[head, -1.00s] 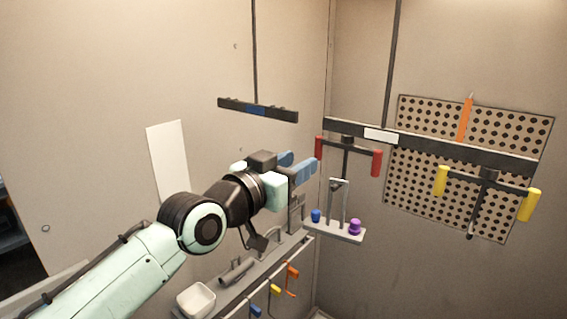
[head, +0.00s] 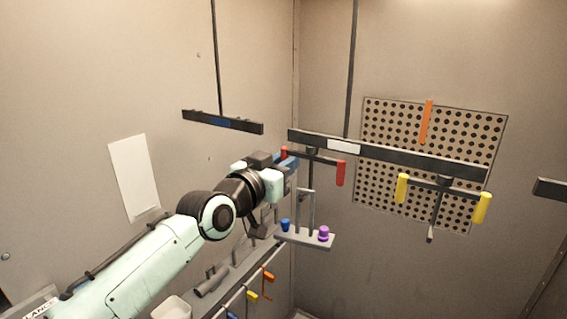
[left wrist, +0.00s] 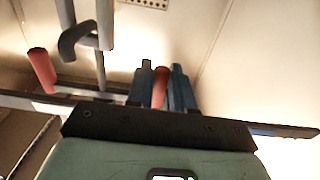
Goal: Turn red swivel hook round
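The red swivel hook hangs under a dark bar by a pivot (head: 311,152). Its dark crossbar has a red grip at each end, and a grey hooked rod with a small shelf hangs below. The right red grip (head: 341,173) is free. The left red grip (head: 283,153) is at my left gripper (head: 289,164), mostly hidden by it in the head view. In the left wrist view the left gripper's blue fingers (left wrist: 162,88) stand close on both sides of a red grip (left wrist: 160,86), with no clear gap. My right gripper is not in view.
A yellow-gripped swivel hook (head: 443,184) hangs farther right on the same bar. A blue cup (head: 285,225) and purple cup (head: 323,233) stand on the grey hanging shelf (head: 300,239). Another dark bar (head: 222,122) hangs at left. A perforated panel (head: 380,135) is on the back wall.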

